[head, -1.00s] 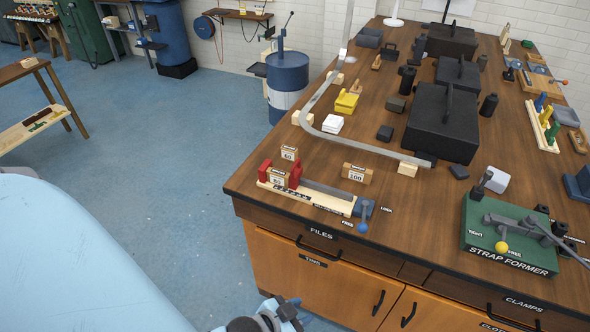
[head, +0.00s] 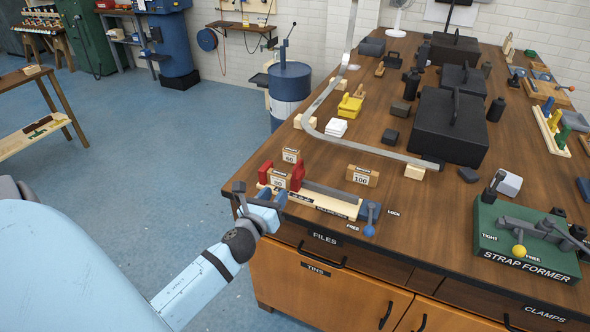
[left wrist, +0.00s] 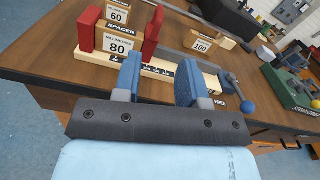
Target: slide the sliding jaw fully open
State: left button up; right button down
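The jaw fixture lies along the bench's front edge on a pale wooden base (head: 335,206). It has a left red jaw (head: 265,172) and a right red jaw (head: 297,175), with an 80 spacer block (head: 277,177) between them. My left gripper (head: 258,200) is open and empty at the front left of the fixture. In the left wrist view its fingers (left wrist: 158,78) overlap the base below the right red jaw (left wrist: 153,34); contact is unclear.
A 60 block (head: 291,156) and a 100 block (head: 362,175) stand behind the fixture. A bent metal strap (head: 340,142) lies beyond them. The strap former (head: 528,245) is at right. Open floor lies left of the bench.

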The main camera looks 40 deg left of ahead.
aim_at(294, 169)
pick_arm(q)
jog(key=p+x, duration=0.1)
jog(key=x, duration=1.1)
jog(key=shift+w+p, duration=0.35)
jog(key=shift+w, duration=0.05)
jog(key=shift+c, duration=0.5)
